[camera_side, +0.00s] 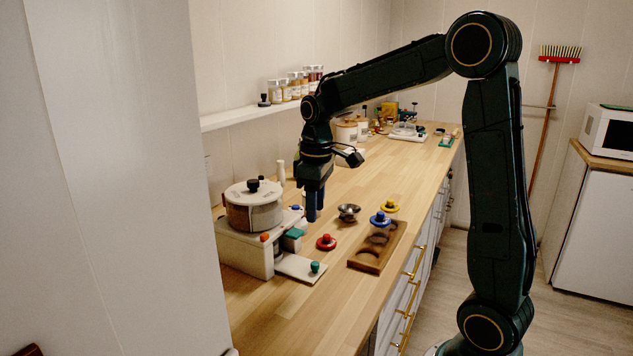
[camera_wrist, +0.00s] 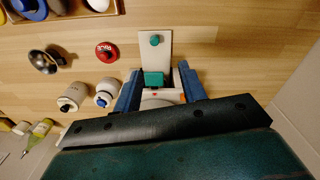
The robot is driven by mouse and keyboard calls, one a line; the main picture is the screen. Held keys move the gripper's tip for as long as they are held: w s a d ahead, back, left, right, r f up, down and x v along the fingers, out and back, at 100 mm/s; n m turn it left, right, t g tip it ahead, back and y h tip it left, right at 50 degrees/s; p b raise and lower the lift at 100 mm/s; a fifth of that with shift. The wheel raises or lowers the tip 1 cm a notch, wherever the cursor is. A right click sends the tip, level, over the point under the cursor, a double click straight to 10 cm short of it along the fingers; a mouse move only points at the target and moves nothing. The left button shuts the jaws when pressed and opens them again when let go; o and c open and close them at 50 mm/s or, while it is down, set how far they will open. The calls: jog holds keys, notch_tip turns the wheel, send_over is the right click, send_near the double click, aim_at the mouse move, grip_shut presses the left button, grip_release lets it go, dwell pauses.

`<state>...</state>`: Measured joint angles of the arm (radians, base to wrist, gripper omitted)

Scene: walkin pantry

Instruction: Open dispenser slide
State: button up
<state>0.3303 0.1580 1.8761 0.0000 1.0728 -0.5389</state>
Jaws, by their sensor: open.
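The dispenser (camera_side: 246,248) is a pale stand with a round lidded drum (camera_side: 254,213) on top, at the left of the counter. A flat pale plate with a teal knob (camera_side: 315,267) at its outer end sticks out from its base; this knob also shows in the wrist view (camera_wrist: 155,40). A teal block (camera_side: 292,241) sits at the inner end of the plate and also shows in the wrist view (camera_wrist: 153,79). My gripper (camera_side: 315,218) points down beside the dispenser, empty. In the wrist view, its open blue fingers (camera_wrist: 158,90) appear either side of the teal block; contact cannot be told.
Blue (camera_side: 380,219) and yellow (camera_side: 391,206) knobbed discs are at the tray. Two white jars (camera_wrist: 75,95) stand close to my fingers.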

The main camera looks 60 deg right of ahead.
aim_at(314, 263)
jog(key=shift+w+d+f, duration=0.55)
jog(key=shift+d+f, duration=0.1)
jog(key=shift+d, duration=0.1)
jog(key=shift+f, duration=0.1)
jog(key=shift+f, duration=6.8)
grip_shut()
